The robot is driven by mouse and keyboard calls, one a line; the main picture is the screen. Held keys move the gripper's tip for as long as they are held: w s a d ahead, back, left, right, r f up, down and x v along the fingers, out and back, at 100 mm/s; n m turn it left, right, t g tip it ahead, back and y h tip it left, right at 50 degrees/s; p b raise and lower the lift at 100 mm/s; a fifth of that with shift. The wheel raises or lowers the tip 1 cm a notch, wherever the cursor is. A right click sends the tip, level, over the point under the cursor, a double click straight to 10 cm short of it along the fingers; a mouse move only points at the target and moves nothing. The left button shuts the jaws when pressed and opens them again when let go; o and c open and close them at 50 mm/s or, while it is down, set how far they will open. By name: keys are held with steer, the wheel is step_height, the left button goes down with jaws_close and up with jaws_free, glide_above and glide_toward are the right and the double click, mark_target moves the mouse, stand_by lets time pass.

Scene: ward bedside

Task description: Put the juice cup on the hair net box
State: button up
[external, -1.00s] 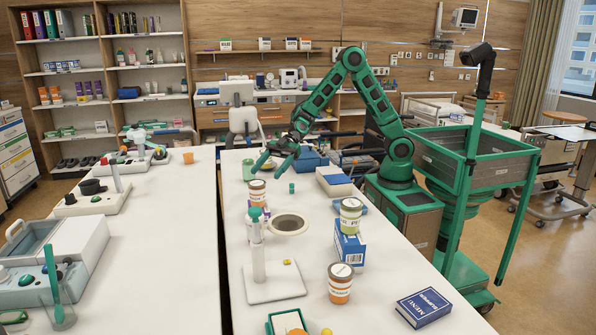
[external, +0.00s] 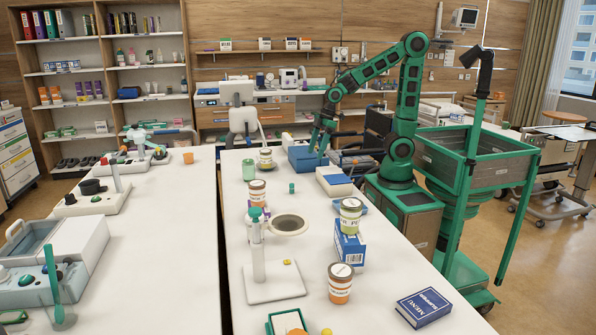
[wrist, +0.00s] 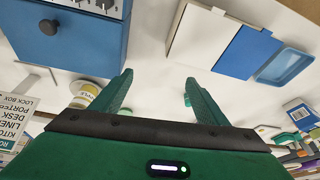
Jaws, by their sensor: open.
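A cup with a yellow label (external: 265,158) stands upright at the far end of the near table; in the wrist view this cup (wrist: 88,88) is left of the fingers, with part of its label readable as apple. It is the likeliest juice cup. My gripper (external: 321,151) is open and empty above the table, right of the yellow-labelled cup; in the wrist view nothing is between the fingers (wrist: 157,78).
A blue box with a knob (external: 304,160) stands beneath and beside my gripper. A white and blue flat box (external: 333,183) lies in front of it.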

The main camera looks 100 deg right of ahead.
steer(key=s+d+m+g, duration=0.2)
steer(key=s+m, duration=0.2)
steer(key=s, duration=0.7)
steer(key=s+d+r+m+g, duration=0.1)
steer(key=s+d+m, duration=0.2)
steer(key=s, duration=0.8)
steer(key=shift+s+d+m+g+h, duration=0.15)
steer(key=shift+s+m+g+h, duration=0.25)
steer(key=shift+m, duration=0.1)
